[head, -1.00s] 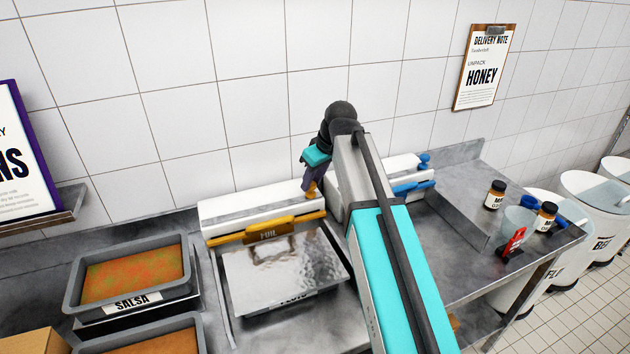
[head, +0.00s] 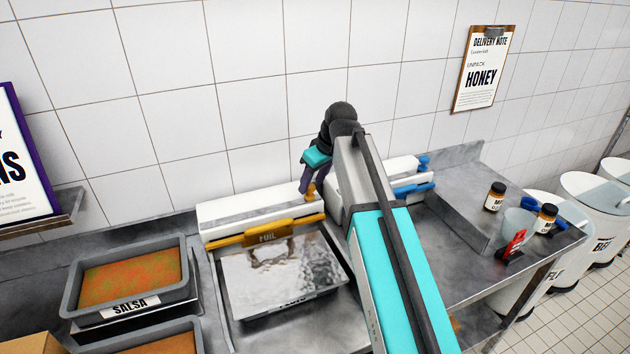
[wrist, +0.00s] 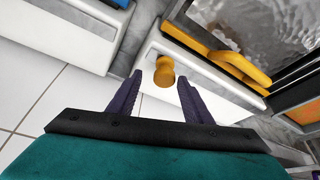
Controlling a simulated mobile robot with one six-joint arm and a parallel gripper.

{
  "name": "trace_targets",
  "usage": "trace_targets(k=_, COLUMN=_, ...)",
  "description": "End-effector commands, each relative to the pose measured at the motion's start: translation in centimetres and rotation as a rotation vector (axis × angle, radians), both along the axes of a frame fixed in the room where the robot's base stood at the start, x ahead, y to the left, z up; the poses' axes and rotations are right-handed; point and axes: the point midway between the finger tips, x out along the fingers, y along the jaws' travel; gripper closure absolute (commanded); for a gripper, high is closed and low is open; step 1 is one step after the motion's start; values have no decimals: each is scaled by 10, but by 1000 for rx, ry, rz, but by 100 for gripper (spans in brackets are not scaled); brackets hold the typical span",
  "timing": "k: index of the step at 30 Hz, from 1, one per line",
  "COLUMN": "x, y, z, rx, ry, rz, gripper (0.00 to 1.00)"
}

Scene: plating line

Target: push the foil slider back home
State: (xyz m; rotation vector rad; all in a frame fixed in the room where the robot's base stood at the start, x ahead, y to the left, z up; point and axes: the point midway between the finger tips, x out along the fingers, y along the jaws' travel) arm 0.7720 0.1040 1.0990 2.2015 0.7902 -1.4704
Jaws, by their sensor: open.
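The foil dispenser (head: 222,213) is a long white box against the wall, with a yellow front bar (head: 252,238) labelled FOIL. A yellow-orange knob (head: 311,190), which looks like the foil slider, is at the box's right end. In the wrist view the knob (wrist: 164,72) stands on the white box top (wrist: 152,50). My gripper (head: 309,184) is at that end, pointing down. In the wrist view my gripper (wrist: 161,82) is open, with one dark purple finger on each side of the knob and visible gaps. Contact cannot be told.
A foil-covered tray (head: 285,275) lies in front of the dispenser. A second white dispenser with blue parts (head: 412,188) stands to the right, close to my arm. Salsa pan (head: 128,280) is at left. Jars (head: 494,196) stand on the right shelf.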

Motion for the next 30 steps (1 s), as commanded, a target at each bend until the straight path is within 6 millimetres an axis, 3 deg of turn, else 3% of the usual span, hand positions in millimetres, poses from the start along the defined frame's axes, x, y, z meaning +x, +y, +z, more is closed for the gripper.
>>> trace_targets(k=8, x=-5, y=-4, z=16, rx=1, ry=-2, rz=0, gripper=55)
trace_targets(k=30, x=-26, y=-24, z=94, rx=-1, ry=-4, rz=0, gripper=55)
